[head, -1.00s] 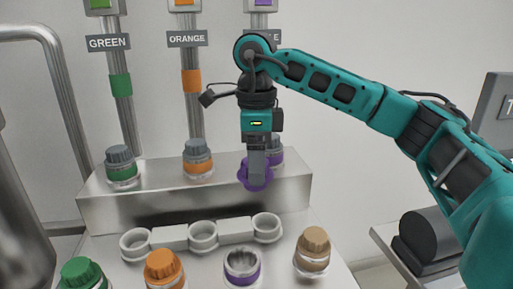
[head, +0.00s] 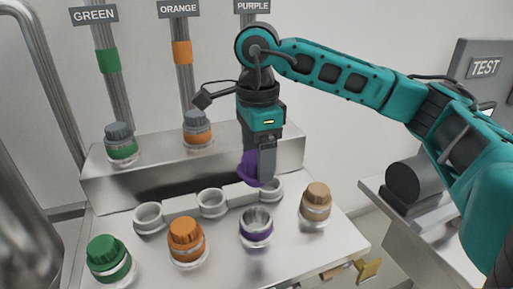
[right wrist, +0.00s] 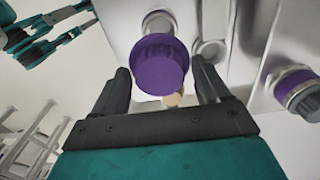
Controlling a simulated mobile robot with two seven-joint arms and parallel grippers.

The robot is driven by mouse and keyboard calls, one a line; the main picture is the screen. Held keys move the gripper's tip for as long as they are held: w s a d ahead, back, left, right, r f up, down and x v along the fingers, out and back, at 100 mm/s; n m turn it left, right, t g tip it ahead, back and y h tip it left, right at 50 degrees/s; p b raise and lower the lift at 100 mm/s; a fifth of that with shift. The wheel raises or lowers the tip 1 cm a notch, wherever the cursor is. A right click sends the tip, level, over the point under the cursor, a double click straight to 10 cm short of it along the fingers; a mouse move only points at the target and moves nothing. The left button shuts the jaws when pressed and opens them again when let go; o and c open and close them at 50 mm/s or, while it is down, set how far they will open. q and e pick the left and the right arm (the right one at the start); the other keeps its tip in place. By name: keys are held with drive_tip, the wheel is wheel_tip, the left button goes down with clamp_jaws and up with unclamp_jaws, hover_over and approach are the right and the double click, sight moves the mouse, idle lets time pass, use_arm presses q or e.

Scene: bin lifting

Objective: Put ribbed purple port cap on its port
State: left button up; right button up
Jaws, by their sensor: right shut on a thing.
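The ribbed purple cap (right wrist: 160,65) is between the fingers of my right gripper (right wrist: 166,85), which is shut on it. In the head view the purple cap (head: 247,168) is partly hidden by the gripper (head: 258,172), above the back of the work surface near the right holder ring. The open metal port with a purple band (head: 257,226) stands uncapped in front of and below the gripper. A purple-banded port (right wrist: 158,22) shows partly behind the cap in the right wrist view. My left gripper does not show.
Green-capped (head: 108,258), orange-capped (head: 186,240) and tan-capped (head: 316,200) ports stand alongside the open one. Empty holder rings (head: 149,216) line up behind them. Grey-capped green (head: 120,142) and orange (head: 197,128) fittings stand on the raised ledge (head: 105,180).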

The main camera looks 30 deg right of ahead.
sight(258, 186)
drive_tip(key=shift+f+b, duration=1.8)
drive_tip(key=shift+f, duration=1.1)
drive_tip(key=shift+r, duration=0.45)
drive_tip(key=shift+f, duration=0.1)
drive_tip(key=shift+f+b, duration=1.1)
drive_tip(key=shift+f, duration=0.4)
